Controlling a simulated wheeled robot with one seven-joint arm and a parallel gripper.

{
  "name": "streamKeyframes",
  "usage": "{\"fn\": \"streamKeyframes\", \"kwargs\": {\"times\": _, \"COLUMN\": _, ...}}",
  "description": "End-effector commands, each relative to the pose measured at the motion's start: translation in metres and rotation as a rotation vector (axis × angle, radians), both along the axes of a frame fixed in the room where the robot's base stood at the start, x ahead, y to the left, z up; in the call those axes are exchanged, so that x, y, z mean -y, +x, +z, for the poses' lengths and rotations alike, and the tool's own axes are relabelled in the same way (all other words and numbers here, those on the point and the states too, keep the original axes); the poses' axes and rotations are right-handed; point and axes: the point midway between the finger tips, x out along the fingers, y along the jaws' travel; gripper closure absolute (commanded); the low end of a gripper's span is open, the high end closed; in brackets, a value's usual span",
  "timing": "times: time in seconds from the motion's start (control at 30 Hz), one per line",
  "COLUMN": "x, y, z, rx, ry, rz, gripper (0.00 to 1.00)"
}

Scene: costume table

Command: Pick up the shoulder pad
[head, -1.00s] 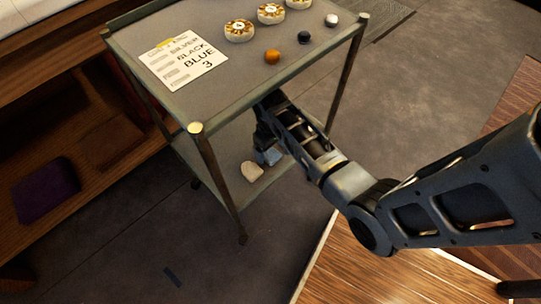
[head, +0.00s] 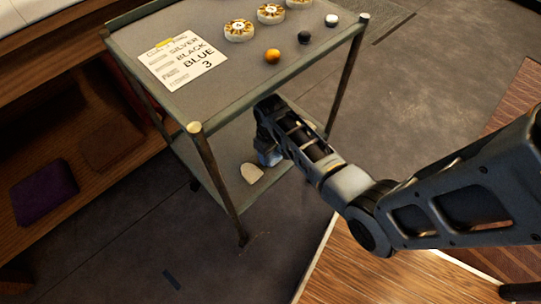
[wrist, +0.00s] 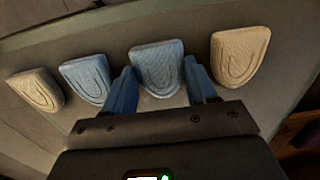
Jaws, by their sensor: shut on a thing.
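Several rounded shoulder pads lie in a row on the lower shelf (wrist: 115,38) of the cart. In the wrist view, a blue pad (wrist: 157,62) sits between the two blue fingers of my gripper (wrist: 160,80), which is shut on it. A second blue pad (wrist: 87,78) lies just left of the fingers. A cream pad (wrist: 37,90) is at the far left and a tan pad (wrist: 239,54) at the right. In the head view, my gripper (head: 269,157) reaches under the cart's top, with one pale pad (head: 251,173) visible beside it. The held pad is hidden there.
The cart's top (head: 235,85) is just above my arm, with corner posts (head: 218,185) around the shelf. On top are a printed card (head: 183,62), patterned round pieces (head: 239,30) and small balls (head: 272,56). A wooden shelf unit with a purple cushion (head: 45,192) stands at left.

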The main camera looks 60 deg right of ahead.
Motion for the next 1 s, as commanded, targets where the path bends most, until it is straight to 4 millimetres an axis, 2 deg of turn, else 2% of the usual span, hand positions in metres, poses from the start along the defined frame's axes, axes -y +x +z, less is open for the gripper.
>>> {"fn": "streamKeyframes", "kwargs": {"times": 0.4, "x": 0.0, "y": 0.0, "z": 0.005, "rx": 0.001, "ry": 0.0, "rz": 0.0, "gripper": 0.72}}
{"fn": "streamKeyframes", "kwargs": {"times": 0.57, "x": 0.0, "y": 0.0, "z": 0.021, "rx": 0.002, "ry": -0.001, "rz": 0.0, "gripper": 0.72}}
{"fn": "streamKeyframes", "kwargs": {"times": 0.67, "x": 0.0, "y": 0.001, "z": 0.04, "rx": 0.003, "ry": -0.002, "rz": 0.001, "gripper": 0.72}}
{"fn": "streamKeyframes", "kwargs": {"times": 0.7, "x": 0.0, "y": -0.002, "z": 0.048, "rx": 0.002, "ry": -0.001, "rz": 0.0, "gripper": 0.72}}
{"fn": "streamKeyframes", "kwargs": {"times": 1.0, "x": 0.002, "y": -0.072, "z": 0.085, "rx": 0.0, "ry": 0.0, "rz": -0.002, "gripper": 0.72}}
